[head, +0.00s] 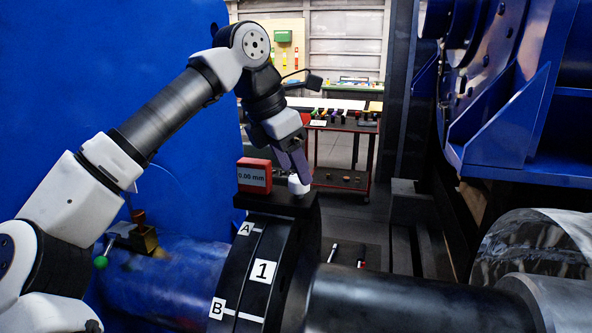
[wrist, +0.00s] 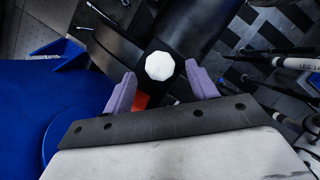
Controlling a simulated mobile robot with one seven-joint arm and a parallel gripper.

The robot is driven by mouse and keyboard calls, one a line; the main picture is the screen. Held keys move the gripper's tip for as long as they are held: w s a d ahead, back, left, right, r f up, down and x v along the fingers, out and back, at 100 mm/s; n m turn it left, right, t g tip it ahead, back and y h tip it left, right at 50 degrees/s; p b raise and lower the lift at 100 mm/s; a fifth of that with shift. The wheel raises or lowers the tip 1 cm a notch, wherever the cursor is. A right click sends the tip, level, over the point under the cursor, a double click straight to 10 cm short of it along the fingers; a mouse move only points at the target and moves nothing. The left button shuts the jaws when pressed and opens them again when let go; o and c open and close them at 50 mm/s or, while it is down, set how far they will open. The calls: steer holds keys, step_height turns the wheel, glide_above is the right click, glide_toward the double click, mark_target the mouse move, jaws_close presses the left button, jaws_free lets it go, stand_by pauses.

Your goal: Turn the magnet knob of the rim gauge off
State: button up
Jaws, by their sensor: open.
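The rim gauge (head: 254,178) is a red box reading 0.00 mm on a black base (head: 270,201), on top of the dark coupling rim. Its white magnet knob (head: 298,187) stands at the right of the red box. In the wrist view the faceted white knob (wrist: 159,66) lies between the two purple fingers, with a gap on each side. My gripper (head: 296,170) is open and reaches down over the knob. A bit of the red box (wrist: 141,100) shows below the knob in the wrist view.
The coupling (head: 263,271) carries labels A, B and 1, with a shaft to its right. A brass block with a green ball (head: 100,262) sits at the left. A blue machine frame (head: 520,130) stands at the right. A tool cart (head: 345,150) is behind.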

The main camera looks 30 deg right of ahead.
mark_target(299, 187)
steer(key=shift+x, duration=1.3)
steer(key=c, duration=1)
